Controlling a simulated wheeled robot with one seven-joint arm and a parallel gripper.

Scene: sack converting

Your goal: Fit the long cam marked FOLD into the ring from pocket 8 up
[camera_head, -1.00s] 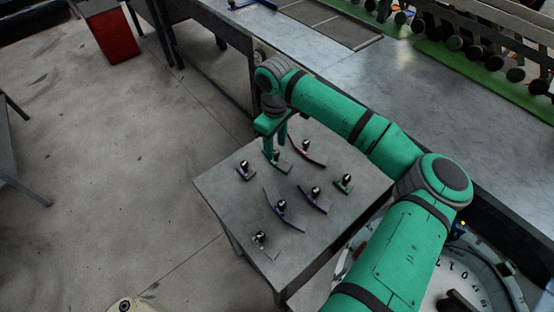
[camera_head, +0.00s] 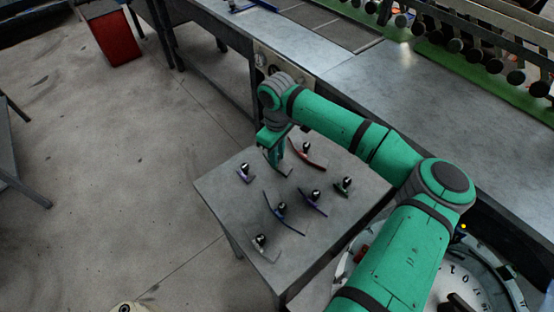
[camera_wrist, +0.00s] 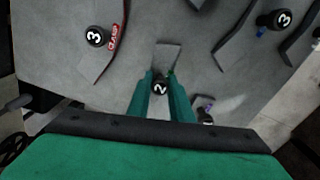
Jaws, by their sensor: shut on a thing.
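My gripper (camera_head: 280,158) is lowered at the far side of the small grey table. In the wrist view its two fingers (camera_wrist: 160,88) are shut on a black knob marked 2 (camera_wrist: 160,84). A short grey cam (camera_wrist: 168,56) extends from this knob and appears to rest on the table. I cannot read FOLD on any cam. The ring (camera_head: 505,283), pale and numbered, is at the lower right, partly hidden by my arm; pocket 8 cannot be made out.
On the grey table (camera_head: 225,190), a red cam marked CLASP (camera_wrist: 115,37) with knob 3 lies close to my gripper. A long metal bench (camera_head: 400,85) stands behind.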

